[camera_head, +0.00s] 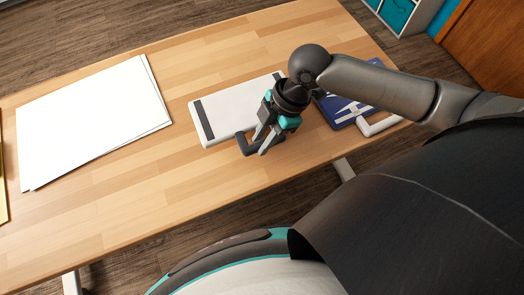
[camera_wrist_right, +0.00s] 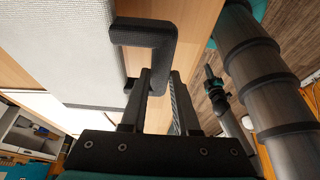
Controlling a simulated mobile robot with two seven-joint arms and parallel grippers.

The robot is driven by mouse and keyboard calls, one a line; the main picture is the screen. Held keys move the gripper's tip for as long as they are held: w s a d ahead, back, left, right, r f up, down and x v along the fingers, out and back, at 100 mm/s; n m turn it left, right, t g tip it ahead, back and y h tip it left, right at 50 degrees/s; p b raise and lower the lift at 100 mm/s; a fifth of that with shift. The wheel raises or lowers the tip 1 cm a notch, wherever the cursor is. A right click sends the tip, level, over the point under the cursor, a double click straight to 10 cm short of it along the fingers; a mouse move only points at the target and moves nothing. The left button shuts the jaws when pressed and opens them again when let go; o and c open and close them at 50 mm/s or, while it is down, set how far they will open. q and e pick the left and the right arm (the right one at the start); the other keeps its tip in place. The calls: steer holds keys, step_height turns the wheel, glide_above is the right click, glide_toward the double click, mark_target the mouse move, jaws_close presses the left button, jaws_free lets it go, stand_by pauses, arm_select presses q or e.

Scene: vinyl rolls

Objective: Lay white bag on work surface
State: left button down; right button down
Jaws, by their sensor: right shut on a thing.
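The white bag (camera_head: 222,108) is a flat pale panel with dark end strips and a dark handle (camera_head: 247,147). It lies level on or just above the wooden work surface (camera_head: 185,60); I cannot tell whether it touches fully. My right gripper (camera_head: 262,142) is shut on the handle at the bag's near edge. In the right wrist view, the bag (camera_wrist_right: 62,50) fills the left, and its dark handle (camera_wrist_right: 150,36) reaches between the fingers (camera_wrist_right: 158,82). The gripper and forearm hide the bag's right part.
A blue bag (camera_head: 340,108) with a white handle (camera_head: 382,125) lies to the right, partly under my arm. Large white sheets (camera_head: 90,120) lie on the left of the table. A yellow item (camera_head: 2,175) is at the left edge. Bare wood separates the sheets and bag.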

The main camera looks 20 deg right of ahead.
mark_target(257, 159)
step_height(257, 159, down, 6)
steer(key=shift+f+b, duration=0.2)
steer(key=shift+b, duration=0.55)
steer(key=shift+r, duration=0.1)
steer(key=c, duration=0.7)
jaws_free()
steer(key=shift+o, duration=0.2)
steer(key=p+v, duration=0.3)
steer(key=v, duration=0.9)
